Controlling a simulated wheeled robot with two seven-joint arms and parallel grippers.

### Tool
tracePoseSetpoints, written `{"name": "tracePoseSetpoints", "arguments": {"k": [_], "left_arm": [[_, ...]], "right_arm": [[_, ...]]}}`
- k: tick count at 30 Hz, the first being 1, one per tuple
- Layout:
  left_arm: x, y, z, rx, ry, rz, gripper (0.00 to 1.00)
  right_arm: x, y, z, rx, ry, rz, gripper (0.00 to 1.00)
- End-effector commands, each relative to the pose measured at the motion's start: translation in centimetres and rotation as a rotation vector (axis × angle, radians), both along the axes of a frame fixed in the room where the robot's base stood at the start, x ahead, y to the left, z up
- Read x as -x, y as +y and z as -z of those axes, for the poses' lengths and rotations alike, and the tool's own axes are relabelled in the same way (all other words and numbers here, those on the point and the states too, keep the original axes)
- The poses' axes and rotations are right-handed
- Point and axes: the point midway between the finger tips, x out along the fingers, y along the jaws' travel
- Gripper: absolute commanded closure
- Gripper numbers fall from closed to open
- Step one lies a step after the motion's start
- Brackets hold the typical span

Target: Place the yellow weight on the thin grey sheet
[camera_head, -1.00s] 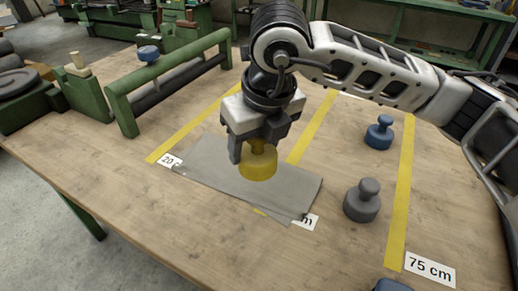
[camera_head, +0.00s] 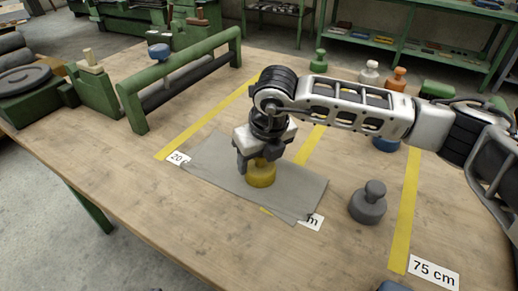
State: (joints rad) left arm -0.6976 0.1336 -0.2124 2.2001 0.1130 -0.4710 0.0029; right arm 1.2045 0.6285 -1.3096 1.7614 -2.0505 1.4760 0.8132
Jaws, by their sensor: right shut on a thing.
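The thin grey sheet (camera_head: 215,165) lies flat on the wooden table, in the middle of the head view, with a slightly skewed layer showing at its lower edge. The yellow weight (camera_head: 261,177) is upright over the sheet's middle. Its base appears to be at the sheet's surface, though I cannot tell whether it touches. My right gripper (camera_head: 258,160) points down and is shut on the weight's knob, which the fingers mostly hide. My left gripper is not in view.
A grey weight (camera_head: 367,203) stands right of the sheet. Behind my arm are a blue weight (camera_head: 385,145), an orange one (camera_head: 397,79), a white one (camera_head: 369,72) and a green one (camera_head: 319,61). A green roller frame (camera_head: 180,75) stands at the back left.

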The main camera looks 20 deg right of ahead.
Motion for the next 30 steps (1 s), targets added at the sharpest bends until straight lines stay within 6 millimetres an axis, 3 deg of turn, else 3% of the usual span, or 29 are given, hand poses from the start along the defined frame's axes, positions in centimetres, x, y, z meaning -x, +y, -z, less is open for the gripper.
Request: {"name": "tracePoseSetpoints", "arguments": {"k": [6, 23, 24, 26, 30], "left_arm": [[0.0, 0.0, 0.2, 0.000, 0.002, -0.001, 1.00], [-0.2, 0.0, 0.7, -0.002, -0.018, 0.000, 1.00], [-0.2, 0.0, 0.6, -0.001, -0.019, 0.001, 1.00], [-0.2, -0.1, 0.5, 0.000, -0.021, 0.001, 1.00], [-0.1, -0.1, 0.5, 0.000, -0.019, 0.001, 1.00]], "right_arm": [[-0.1, 0.1, -0.2, -0.003, -0.006, 0.001, 1.00], [0.1, 0.0, 1.5, 0.000, 0.006, 0.001, 1.00], [0.3, 0.0, 1.8, 0.003, 0.014, 0.001, 0.38], [0.3, 0.0, 1.8, 0.004, 0.012, 0.001, 0.21], [0.2, 0.0, 1.5, 0.002, 0.008, 0.001, 0.19]]}}
